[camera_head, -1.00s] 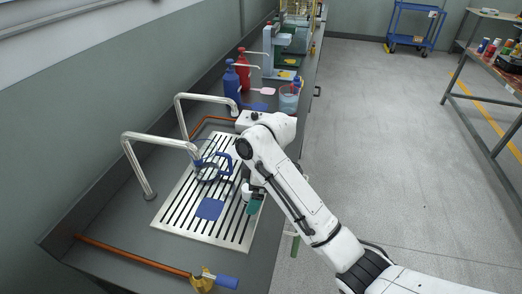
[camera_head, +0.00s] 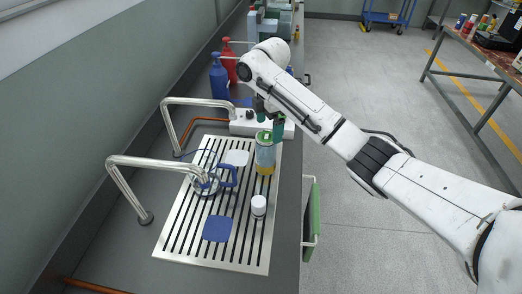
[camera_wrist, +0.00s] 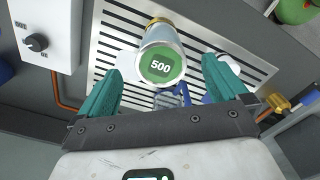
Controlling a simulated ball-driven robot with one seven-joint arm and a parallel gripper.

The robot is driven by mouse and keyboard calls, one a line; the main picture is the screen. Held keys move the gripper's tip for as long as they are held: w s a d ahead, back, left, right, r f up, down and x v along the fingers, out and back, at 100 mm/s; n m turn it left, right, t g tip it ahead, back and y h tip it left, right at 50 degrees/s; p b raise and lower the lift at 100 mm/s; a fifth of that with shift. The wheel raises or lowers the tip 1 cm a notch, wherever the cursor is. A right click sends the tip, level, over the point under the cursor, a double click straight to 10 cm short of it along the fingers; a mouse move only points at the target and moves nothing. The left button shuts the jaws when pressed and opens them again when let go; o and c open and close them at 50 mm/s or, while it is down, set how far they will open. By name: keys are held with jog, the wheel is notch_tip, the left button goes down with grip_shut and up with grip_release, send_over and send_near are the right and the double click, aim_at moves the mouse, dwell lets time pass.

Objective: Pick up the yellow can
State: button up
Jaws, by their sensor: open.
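The can (camera_head: 265,158) stands upright on the slotted metal grate (camera_head: 222,252) near its right edge. It is pale grey-green with a yellow band at its base and a green top. In the wrist view the can (camera_wrist: 161,45) shows a green lid marked 500 toward me. My gripper (camera_head: 269,120) is open, above and just behind the can in the head view. In the wrist view its two teal fingers (camera_wrist: 162,70) are spread on either side of the lid, with gaps showing. Nothing is held.
A small white jar (camera_head: 259,206) stands in front of the can. A blue-handled ring tool (camera_head: 208,182) and a blue square (camera_head: 217,229) lie to the left. Two bent metal pipes arch over the grate's left side. A white control box (camera_head: 240,122) is behind.

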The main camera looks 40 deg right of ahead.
aim_at(268, 135)
notch_tip(268, 135, down, 3)
jog(key=shift+f, duration=0.2)
jog(key=shift+a+f+p, duration=0.2)
jog(key=shift+f+p, duration=0.6)
jog(key=shift+f, duration=2)
jog(key=shift+w+r, duration=0.1)
jog(key=c, duration=1.4)
